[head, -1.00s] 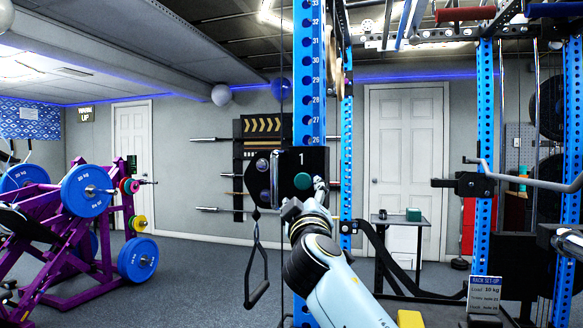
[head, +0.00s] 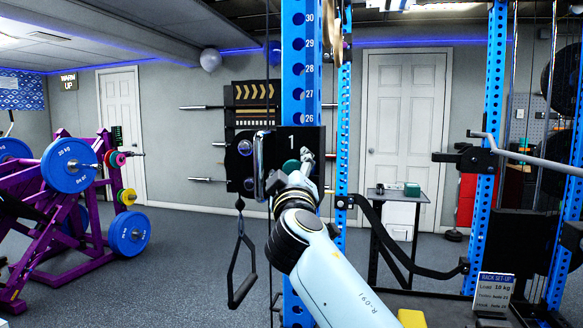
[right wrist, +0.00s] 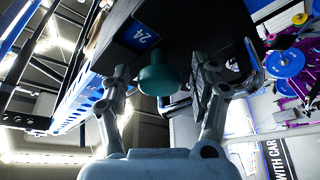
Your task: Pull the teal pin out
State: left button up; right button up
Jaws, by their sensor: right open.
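The teal pin (head: 290,166) has a round knob and sticks out of a black block (head: 312,138) marked 1 on the blue rack upright. In the head view my right gripper (head: 303,168) is just in front of the pin and partly covers it. In the right wrist view the teal knob (right wrist: 158,76) lies between the two open fingers of my right gripper (right wrist: 160,92), with a visible gap on each side. My left gripper is out of view.
A black handle (head: 238,270) hangs on a strap left of the upright. A curved metal bar (head: 530,167) and a rack sign (head: 494,288) are on the right. A small table (head: 397,196) stands behind. Open floor (head: 190,260) lies left, before purple weight equipment (head: 65,240).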

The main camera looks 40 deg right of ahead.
jog(key=shift+c, duration=0.6)
jog(key=c, duration=1.1)
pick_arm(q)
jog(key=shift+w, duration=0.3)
pick_arm(e)
grip_shut()
